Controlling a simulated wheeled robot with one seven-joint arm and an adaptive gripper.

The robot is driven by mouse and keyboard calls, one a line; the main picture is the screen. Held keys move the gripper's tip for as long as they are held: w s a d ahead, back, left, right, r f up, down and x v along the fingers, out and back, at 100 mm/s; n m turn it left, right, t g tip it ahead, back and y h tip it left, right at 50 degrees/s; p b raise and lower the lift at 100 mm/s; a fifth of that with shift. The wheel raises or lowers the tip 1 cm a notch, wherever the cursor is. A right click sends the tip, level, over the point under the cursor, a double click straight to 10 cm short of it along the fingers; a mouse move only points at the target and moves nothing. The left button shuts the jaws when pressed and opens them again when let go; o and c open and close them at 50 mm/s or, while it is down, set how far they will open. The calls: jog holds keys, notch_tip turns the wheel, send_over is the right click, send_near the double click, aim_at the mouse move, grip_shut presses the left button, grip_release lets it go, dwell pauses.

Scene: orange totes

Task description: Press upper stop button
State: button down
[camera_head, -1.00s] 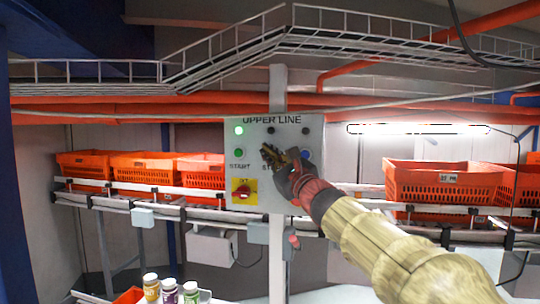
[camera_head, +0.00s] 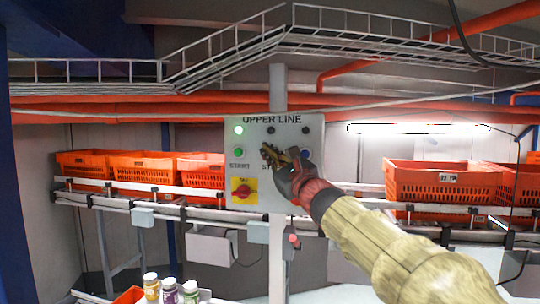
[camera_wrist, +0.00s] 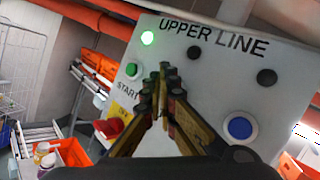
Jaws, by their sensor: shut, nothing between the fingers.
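The grey control panel marked UPPER LINE (camera_head: 237,123) stands on a post in the middle of the head view. It has a lit green lamp (camera_head: 239,130), a green START button (camera_wrist: 131,70), a blue button (camera_wrist: 240,128) and a red switch on a yellow plate (camera_head: 244,192). My gripper (camera_head: 268,151) is shut and empty, its fingertips in front of the panel's middle, where the stop button's place is hidden behind the fingers. In the wrist view the fingertips (camera_wrist: 163,70) lie between the green and blue buttons. I cannot tell whether they touch anything.
Orange totes stand on conveyors left (camera_head: 140,170) and right (camera_head: 440,183) of the panel. Several bottles (camera_head: 170,290) are at the bottom. A wire cable tray (camera_head: 225,68) and orange pipes run above. Dark unlit lamps (camera_wrist: 267,77) sit on the panel.

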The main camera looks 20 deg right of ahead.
jog(key=shift+w+d, duration=0.1)
jog(key=shift+w+d, duration=0.15)
jog(key=shift+w, duration=0.1)
dwell(0.3)
jog(key=shift+w+d+b, duration=0.25)
jog(key=shift+w+b, duration=0.05)
jog(key=shift+w, duration=0.1)
dwell(0.8)
jog(key=shift+s+a, duration=0.1)
jog(key=shift+s, duration=0.05)
jog(key=shift+s+a+b, duration=0.35)
jog(key=shift+s+b, duration=0.25)
jog(key=shift+b, duration=0.15)
